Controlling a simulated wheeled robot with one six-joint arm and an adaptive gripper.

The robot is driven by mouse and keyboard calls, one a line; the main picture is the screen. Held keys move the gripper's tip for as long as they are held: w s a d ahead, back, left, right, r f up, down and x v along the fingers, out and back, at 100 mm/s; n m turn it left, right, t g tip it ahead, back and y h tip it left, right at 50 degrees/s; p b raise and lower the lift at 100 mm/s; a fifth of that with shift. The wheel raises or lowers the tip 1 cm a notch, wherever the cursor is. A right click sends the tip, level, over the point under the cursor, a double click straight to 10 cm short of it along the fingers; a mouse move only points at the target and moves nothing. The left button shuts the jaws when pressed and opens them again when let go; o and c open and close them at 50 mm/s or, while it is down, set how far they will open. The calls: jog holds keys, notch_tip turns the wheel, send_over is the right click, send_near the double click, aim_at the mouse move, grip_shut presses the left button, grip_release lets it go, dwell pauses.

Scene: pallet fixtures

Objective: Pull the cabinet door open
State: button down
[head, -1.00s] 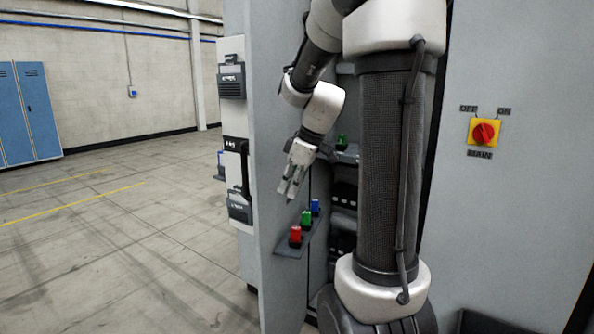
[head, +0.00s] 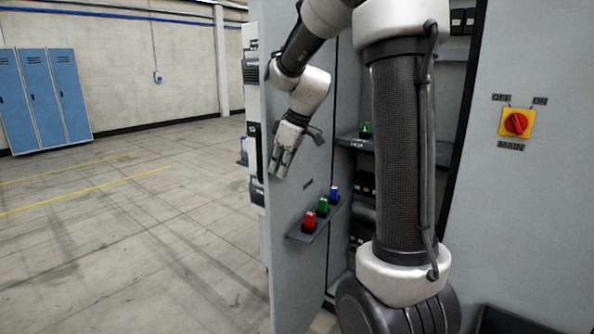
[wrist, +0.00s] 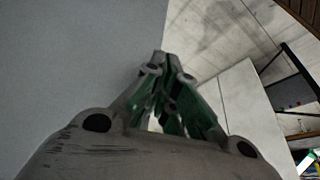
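The grey cabinet door (head: 290,250) stands ajar, swung out from the cabinet (head: 560,220), with its inner face towards the head camera. My gripper (head: 277,176) is in front of this inner face, near the door's free left edge, fingers pointing down. In the wrist view the fingers of my gripper (wrist: 168,62) come together at their tips with nothing seen between them. A plain grey surface, seemingly the door (wrist: 80,60), fills the left of that view. I cannot tell whether the fingers touch the door. No door handle is clearly visible.
A small door shelf (head: 312,232) carries red, green and blue items below my gripper. The cabinet interior has shelves (head: 358,143) behind my arm. A red rotary switch (head: 516,123) is on the right. Open floor (head: 120,240) and blue lockers (head: 40,97) lie left.

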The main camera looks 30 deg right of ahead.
jog(key=w+a, duration=0.7)
jog(key=w, duration=0.5)
jog(key=shift+w+a, duration=0.2)
jog(key=shift+w, duration=0.05)
jog(key=shift+s, duration=0.1)
